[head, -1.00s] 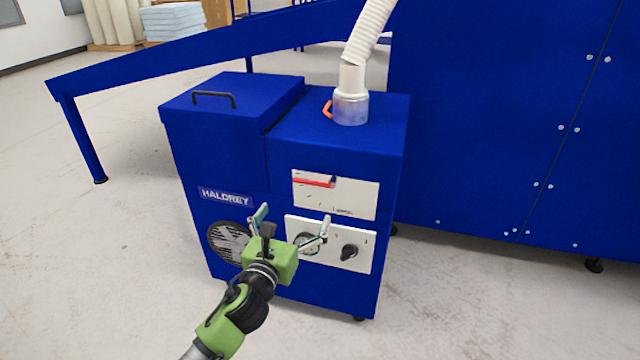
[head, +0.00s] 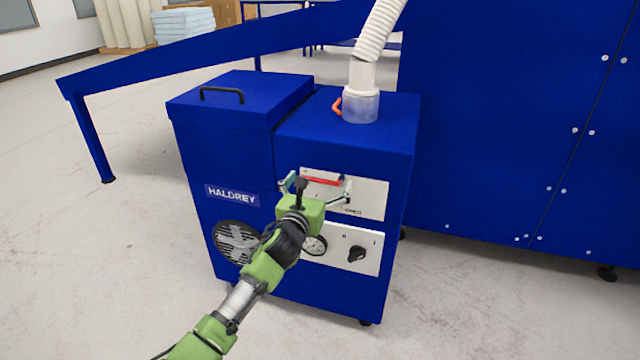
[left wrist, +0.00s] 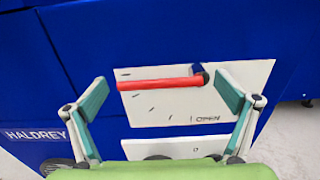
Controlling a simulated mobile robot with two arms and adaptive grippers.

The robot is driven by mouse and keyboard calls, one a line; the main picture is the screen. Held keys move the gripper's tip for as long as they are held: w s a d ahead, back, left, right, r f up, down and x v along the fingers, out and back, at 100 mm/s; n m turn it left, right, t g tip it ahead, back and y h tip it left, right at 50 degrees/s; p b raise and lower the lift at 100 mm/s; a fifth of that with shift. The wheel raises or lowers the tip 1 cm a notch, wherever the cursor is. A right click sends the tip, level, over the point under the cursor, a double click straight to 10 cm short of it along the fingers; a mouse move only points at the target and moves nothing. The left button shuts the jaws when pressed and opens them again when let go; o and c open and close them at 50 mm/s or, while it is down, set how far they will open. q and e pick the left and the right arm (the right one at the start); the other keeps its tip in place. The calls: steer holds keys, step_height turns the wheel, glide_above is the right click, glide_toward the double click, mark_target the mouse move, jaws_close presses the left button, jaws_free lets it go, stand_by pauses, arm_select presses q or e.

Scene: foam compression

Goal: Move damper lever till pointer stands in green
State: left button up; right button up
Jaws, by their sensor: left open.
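A red lever (left wrist: 160,84) lies nearly level across a white plate (left wrist: 165,110) with tick marks and the word OPEN. Its dark pivot is at its right end in the left wrist view. In the head view the lever (head: 322,181) is partly behind my left gripper (head: 318,184). The gripper is open and empty in front of the plate, its fingers on either side of the lever, apparently not touching it. A round dial (head: 316,246) sits below, partly hidden by my gripper; its pointer and any green zone cannot be made out. My right gripper is not in view.
The blue HALDREY cabinet (head: 335,280) carries a black knob (head: 356,254) on the lower white panel (head: 372,240). A white hose (head: 378,35) rises from its top, with an orange handle (head: 337,105) beside the collar. A large blue machine (head: 490,120) stands to the right.

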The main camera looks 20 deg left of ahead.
arm_select(q)
steer(key=shift+w, duration=0.15)
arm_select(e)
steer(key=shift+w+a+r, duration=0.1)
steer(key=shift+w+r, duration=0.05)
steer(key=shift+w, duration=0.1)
arm_select(q)
steer(key=c, duration=1.6)
